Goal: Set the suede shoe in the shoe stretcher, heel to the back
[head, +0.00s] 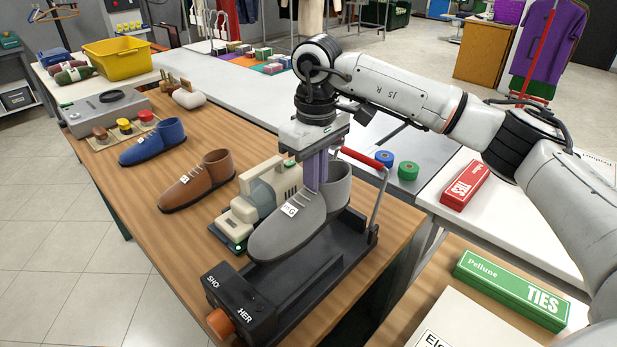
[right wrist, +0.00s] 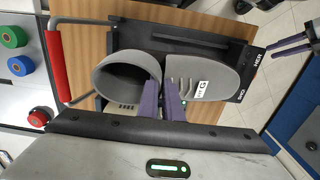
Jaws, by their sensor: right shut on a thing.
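The grey suede shoe (head: 287,228) has a white tag marked G. My right gripper (head: 316,188) is shut on the shoe's upper at the opening, from above; its purple fingers also show in the right wrist view (right wrist: 172,100). The shoe is over the black shoe stretcher (head: 318,284). Its toe points to the labelled front end with the orange knob (head: 221,325), its heel to the end with the red-handled lever (head: 368,158). I cannot tell whether the sole touches the stretcher. My left gripper (right wrist: 290,44) shows small at the right wrist view's edge, fingers apart and empty.
A beige machine (head: 262,200) stands close beside the stretcher. A brown shoe (head: 197,182) and a blue shoe (head: 153,142) are on the wooden table further left. Blue and green rolls (head: 408,171) lie on the counter behind. The table's front-left edge is clear.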

